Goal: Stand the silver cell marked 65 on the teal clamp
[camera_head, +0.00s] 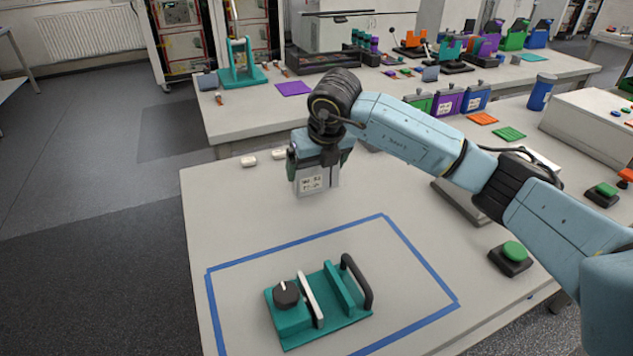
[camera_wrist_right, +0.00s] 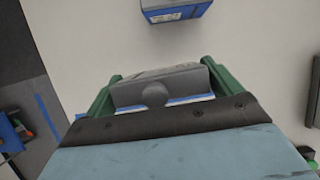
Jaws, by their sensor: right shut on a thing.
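The teal clamp (camera_head: 346,324) sits on the near table inside a blue tape outline. It has a dark knob on its left, a pale upright bar in the middle and a dark handle on its right. My right gripper (camera_head: 319,165) is shut on a silver cell (camera_head: 318,182) with a white label, too small to read surely. The cell hangs upright above the table, behind the clamp and apart from it. In the right wrist view the grey top of the cell (camera_wrist_right: 160,88) sits between the green fingers. My left gripper is not in view.
Blue tape (camera_head: 295,243) surrounds the clamp. Green (camera_head: 418,103), purple (camera_head: 447,103) and blue (camera_head: 476,97) cells stand at the back of the table. A green button (camera_head: 514,251) is at the right.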

